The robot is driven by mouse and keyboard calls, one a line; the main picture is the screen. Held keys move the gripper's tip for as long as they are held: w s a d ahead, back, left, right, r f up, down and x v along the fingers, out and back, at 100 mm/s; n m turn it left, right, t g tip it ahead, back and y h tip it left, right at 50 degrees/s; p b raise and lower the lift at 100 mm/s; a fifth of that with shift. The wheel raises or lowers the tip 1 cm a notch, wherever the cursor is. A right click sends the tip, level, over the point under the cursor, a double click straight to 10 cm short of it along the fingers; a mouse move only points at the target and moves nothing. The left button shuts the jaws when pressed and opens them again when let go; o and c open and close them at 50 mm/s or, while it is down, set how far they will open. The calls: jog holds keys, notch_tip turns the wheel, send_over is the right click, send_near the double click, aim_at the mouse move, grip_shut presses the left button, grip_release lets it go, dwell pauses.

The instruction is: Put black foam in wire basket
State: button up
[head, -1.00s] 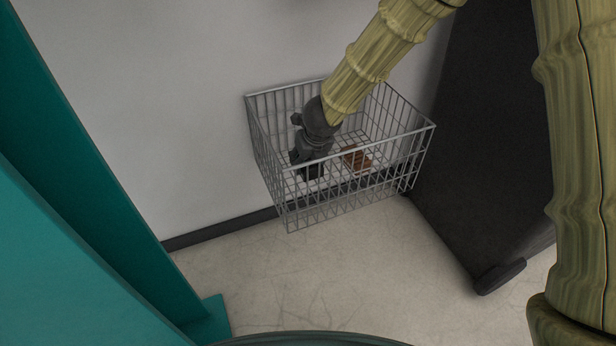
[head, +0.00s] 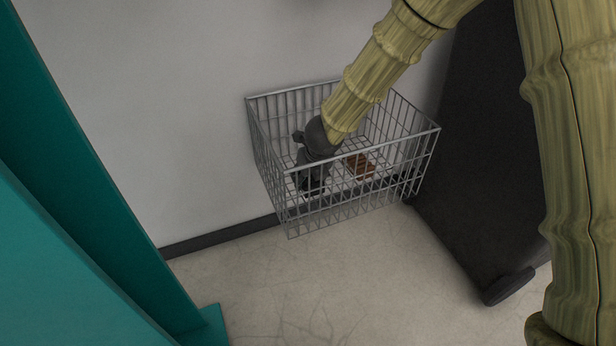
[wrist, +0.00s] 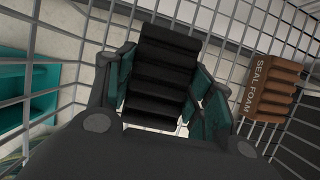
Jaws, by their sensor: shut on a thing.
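The wire basket (head: 361,205) hangs against the pale wall, its grey mesh open at the top. My gripper (head: 312,186) reaches down inside it, near its left side. In the wrist view my gripper (wrist: 167,105) is shut on the black foam (wrist: 165,72), a ridged dark block between the two fingers. The basket's wires (wrist: 95,60) surround it in that view. In the head view the foam is hard to tell from the dark gripper. I cannot tell whether the foam touches the basket floor.
A brown ridged foam block (head: 360,166) marked "SEAL FOAM" (wrist: 270,88) lies in the basket, right of my gripper. A dark cabinet-like body (head: 490,150) stands close on the basket's right. A teal upright (head: 100,200) stands at left. The floor (head: 330,285) below is clear.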

jog(key=shift+f+b, duration=0.35)
jog(key=shift+f, duration=0.2)
jog(key=o, duration=0.8)
jog(key=shift+c, duration=0.2)
jog(key=shift+r, duration=0.1)
jog(key=shift+r+p, duration=0.55)
jog(key=p+v, duration=0.5)
jog(key=v, duration=0.7)
